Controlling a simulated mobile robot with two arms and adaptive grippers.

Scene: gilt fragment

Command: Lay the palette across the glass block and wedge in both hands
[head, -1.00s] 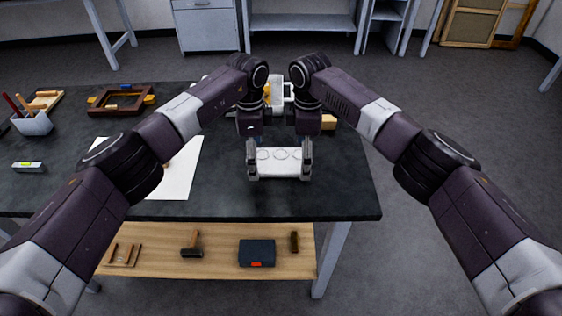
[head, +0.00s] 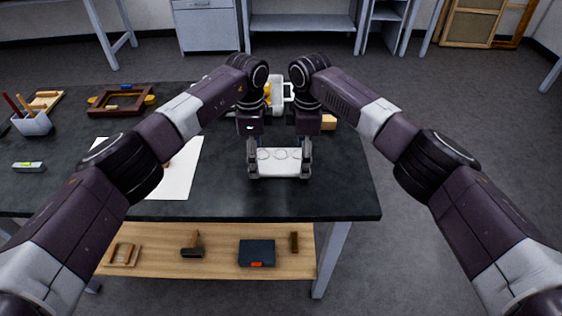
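The palette (head: 279,162) is a small white slab with several round wells, near the right front part of the dark tabletop. My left gripper (head: 252,163) is at its left end and my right gripper (head: 306,163) at its right end, both pointing down. Both appear shut on the palette's ends; the fingertips are small and partly merge with it. The palette looks about level. I cannot make out the glass block or the wedge. What lies under the palette is hidden, so I cannot tell whether it rests on anything.
A tan block (head: 328,122) and a white container (head: 287,90) stand behind my wrists. A white sheet (head: 180,180) lies left of the palette. A wooden frame (head: 122,98), a tool holder (head: 32,122) and a small level (head: 28,167) are farther left. The tabletop's right front is clear.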

